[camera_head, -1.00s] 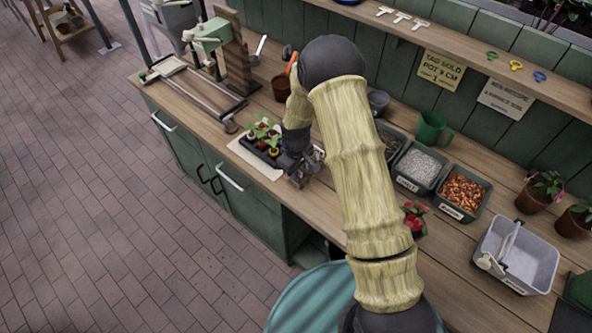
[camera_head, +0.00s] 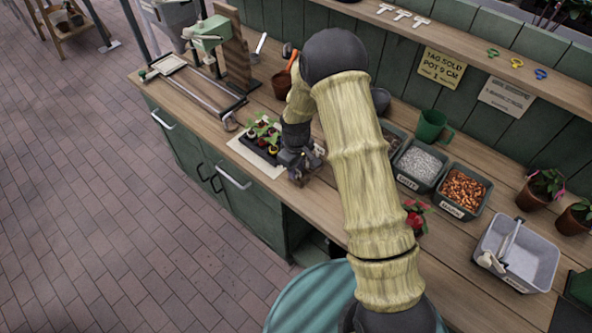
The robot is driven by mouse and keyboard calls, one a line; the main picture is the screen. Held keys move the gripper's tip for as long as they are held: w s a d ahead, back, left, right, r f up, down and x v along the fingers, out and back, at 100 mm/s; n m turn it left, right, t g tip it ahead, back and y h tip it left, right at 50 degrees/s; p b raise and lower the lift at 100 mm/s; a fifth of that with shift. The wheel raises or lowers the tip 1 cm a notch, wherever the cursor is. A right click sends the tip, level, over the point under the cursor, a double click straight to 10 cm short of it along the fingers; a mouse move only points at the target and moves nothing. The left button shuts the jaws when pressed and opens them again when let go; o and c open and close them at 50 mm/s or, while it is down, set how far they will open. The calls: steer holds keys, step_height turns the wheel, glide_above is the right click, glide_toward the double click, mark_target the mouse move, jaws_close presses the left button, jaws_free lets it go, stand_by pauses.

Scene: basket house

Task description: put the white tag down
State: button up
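My gripper (camera_head: 303,168) points down at the front of the wooden bench, just right of a small black plant tray (camera_head: 262,143). Its fingers are small, dark and partly hidden by my wrist, so I cannot tell whether they are open or shut. No white tag can be made out at the fingers. Several white T-shaped tags (camera_head: 403,17) lie on the upper shelf at the back.
The tray holds seedlings and lies on a pale sheet. Right of my arm stand a bin of white grit (camera_head: 419,164), a bin of orange chips (camera_head: 463,190), a green mug (camera_head: 432,126) and a grey caddy (camera_head: 528,258). A metal frame (camera_head: 196,82) lies at left.

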mark_target(297, 178)
step_height(297, 178, up, 11)
steer(key=b, duration=0.2)
steer(key=shift+b, duration=0.3)
stand_by(0.3)
steer(key=s+d+r+m+t, duration=0.1)
steer(key=s+d+r+m, duration=0.2)
steer(key=s, duration=0.6)
steer(key=s+d+r+m+t, duration=0.1)
steer(key=s+d+r+m, duration=0.3)
steer(key=s+d+m, duration=0.2)
steer(key=s+d, duration=0.2)
steer(key=s, duration=0.2)
steer(key=shift+r+t, duration=0.15)
steer(key=shift+t, duration=0.15)
steer(key=shift+s, duration=0.1)
